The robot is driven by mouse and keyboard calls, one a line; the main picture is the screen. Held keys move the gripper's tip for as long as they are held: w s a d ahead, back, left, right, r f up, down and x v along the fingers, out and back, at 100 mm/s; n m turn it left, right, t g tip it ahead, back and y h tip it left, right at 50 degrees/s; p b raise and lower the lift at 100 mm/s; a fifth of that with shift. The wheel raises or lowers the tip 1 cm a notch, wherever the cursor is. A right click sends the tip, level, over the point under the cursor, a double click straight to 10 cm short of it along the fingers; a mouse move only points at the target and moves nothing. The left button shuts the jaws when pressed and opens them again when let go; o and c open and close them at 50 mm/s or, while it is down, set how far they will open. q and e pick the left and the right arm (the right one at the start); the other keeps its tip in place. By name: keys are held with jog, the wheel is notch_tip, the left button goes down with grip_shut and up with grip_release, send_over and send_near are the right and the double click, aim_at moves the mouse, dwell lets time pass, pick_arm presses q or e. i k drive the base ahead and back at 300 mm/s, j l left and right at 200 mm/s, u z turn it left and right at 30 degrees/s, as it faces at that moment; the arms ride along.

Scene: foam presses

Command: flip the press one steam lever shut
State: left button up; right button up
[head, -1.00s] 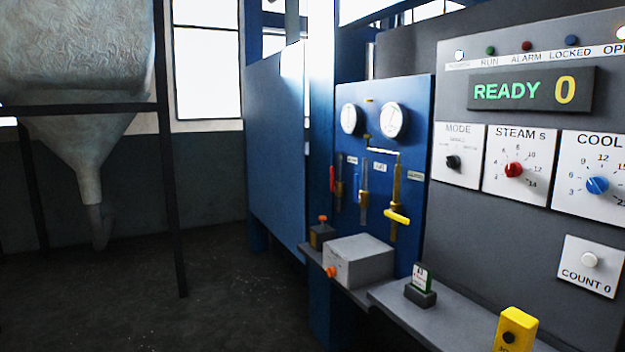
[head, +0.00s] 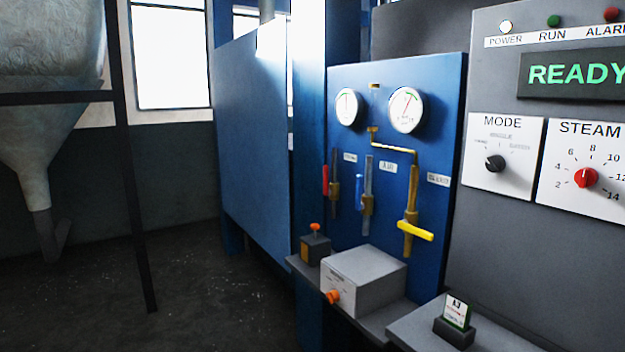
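The middle valve has a blue lever (head: 359,191), also upright. The right valve has a yellow lever (head: 415,230), lying crosswise to its pipe. The small labels beside the valves are too small to read, so I cannot tell by text which lever is the steam one. Neither of my grippers is in view.
Two gauges (head: 406,110) sit above the valves. A grey box (head: 365,280) with an orange knob and a small dark box (head: 316,250) stand on the ledge below. The control panel (head: 480,240) reads READY at right. A hopper (head: 35,130) hangs at left above open floor.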

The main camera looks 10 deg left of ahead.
aim_at(327, 191)
jog(key=i+j, duration=1.05)
jog(key=i+j+u, duration=0.15)
jog(key=j, duration=0.15)
jog(key=i+j+u, duration=0.15)
jog(key=j, duration=0.15)
